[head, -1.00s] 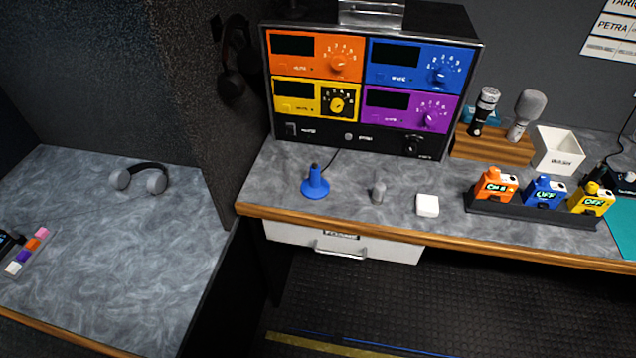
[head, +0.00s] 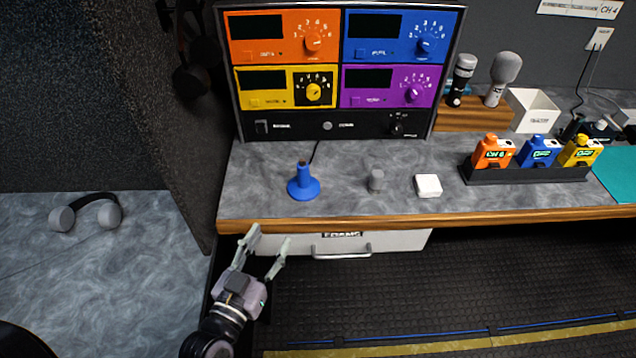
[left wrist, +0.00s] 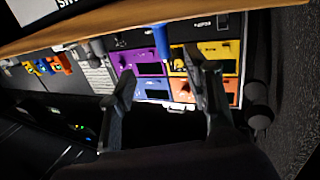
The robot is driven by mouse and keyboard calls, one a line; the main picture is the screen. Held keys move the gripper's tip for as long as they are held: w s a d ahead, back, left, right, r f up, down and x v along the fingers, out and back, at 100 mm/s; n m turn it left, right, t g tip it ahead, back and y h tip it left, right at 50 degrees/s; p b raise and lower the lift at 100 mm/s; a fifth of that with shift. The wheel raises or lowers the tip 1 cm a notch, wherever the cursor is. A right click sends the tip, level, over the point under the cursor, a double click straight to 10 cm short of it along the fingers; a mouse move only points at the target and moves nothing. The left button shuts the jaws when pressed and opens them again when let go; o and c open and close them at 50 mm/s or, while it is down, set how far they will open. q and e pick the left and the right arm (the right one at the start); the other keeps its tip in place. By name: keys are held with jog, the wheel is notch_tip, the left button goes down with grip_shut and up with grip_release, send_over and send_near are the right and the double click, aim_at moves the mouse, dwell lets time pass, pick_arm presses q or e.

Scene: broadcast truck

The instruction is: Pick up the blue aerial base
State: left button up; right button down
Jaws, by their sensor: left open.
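The blue aerial base (head: 303,186) stands upright on the grey counter, in front of the receiver rack. It has a wide round foot and a dark tip. It also shows in the left wrist view (left wrist: 161,42), upside down in the picture, beyond the fingers. My left gripper (head: 268,244) is open and empty, in front of the counter's wooden edge and lower left of the base, apart from it. Its two fingers show in the left wrist view (left wrist: 166,75). My right gripper is not in view.
A grey cylinder (head: 376,180) and a white block (head: 428,186) stand right of the base. The rack (head: 330,122) is close behind. A wooden edge (head: 400,217) and drawer (head: 380,242) face me. Headphones (head: 95,205) lie on the left counter.

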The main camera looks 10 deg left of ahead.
pick_arm(q)
notch_tip(320, 180, up, 2)
jog(key=w, duration=0.2)
jog(key=p, duration=0.2)
send_near(301, 180)
jog(key=w, duration=0.2)
jog(key=w+d, duration=0.1)
jog(key=w, duration=0.1)
jog(key=shift+r, duration=0.3)
jog(key=w, duration=0.2)
jog(key=w+f, duration=0.1)
jog(key=w, duration=0.2)
jog(key=shift+p, duration=0.4)
jog(key=shift+w+d+f, duration=0.1)
jog(key=shift+w+f, duration=0.05)
jog(key=shift+w, duration=0.35)
jog(key=shift+s, duration=0.1)
jog(key=shift+c, duration=0.3)
jog(key=c, duration=0.4)
grip_shut()
